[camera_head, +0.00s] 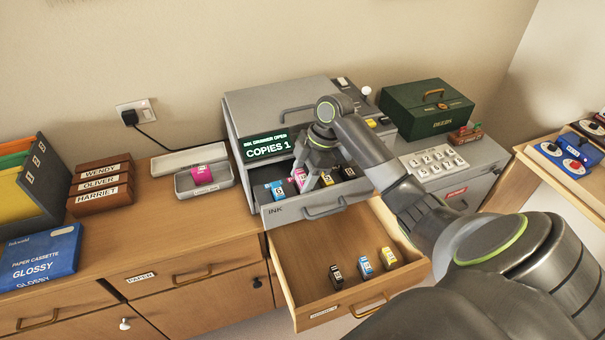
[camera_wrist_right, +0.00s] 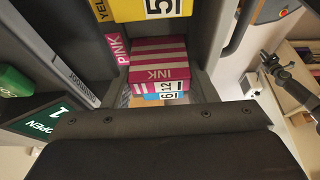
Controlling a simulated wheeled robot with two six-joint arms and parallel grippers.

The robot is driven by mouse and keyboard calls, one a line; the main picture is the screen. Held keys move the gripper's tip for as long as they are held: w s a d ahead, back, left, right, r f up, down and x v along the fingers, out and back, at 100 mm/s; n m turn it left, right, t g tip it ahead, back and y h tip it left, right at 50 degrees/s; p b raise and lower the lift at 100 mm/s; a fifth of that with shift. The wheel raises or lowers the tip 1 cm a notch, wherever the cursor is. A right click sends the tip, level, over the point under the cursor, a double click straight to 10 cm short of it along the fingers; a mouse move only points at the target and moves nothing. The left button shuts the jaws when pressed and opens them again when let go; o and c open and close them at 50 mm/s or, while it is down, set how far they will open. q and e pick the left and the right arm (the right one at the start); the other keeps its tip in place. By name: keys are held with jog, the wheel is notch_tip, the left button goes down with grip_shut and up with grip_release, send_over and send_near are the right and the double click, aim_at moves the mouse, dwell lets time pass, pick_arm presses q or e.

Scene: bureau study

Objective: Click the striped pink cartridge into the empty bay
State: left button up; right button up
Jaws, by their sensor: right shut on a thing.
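The striped pink cartridge (camera_wrist_right: 160,62) shows in the right wrist view between the fingers, its stripes and INK label visible. It also shows in the head view (camera_head: 300,178) as a small pink patch beside the fingers. My right gripper (camera_head: 312,180) points down over the open ink drawer (camera_head: 322,210) and is shut on this cartridge. It is at the drawer's row between the blue cartridge (camera_head: 277,189) and the yellow cartridge (camera_head: 327,178). A PINK label (camera_wrist_right: 117,44) is beside it. The fingers hide the bay; I cannot tell how deep the cartridge sits.
Another pink cartridge (camera_head: 202,174) lies in an open grey case (camera_head: 184,192) at left. A black cartridge (camera_head: 348,172) is in the ink drawer. Below, an open wooden drawer (camera_head: 300,263) holds several cartridges. The printer (camera_head: 280,95) stands behind; a green box (camera_head: 412,118) is right.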

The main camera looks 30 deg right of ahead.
jog(key=shift+f, duration=0.25)
dwell(0.5)
jog(key=o, duration=1.1)
jog(key=shift+c, duration=0.2)
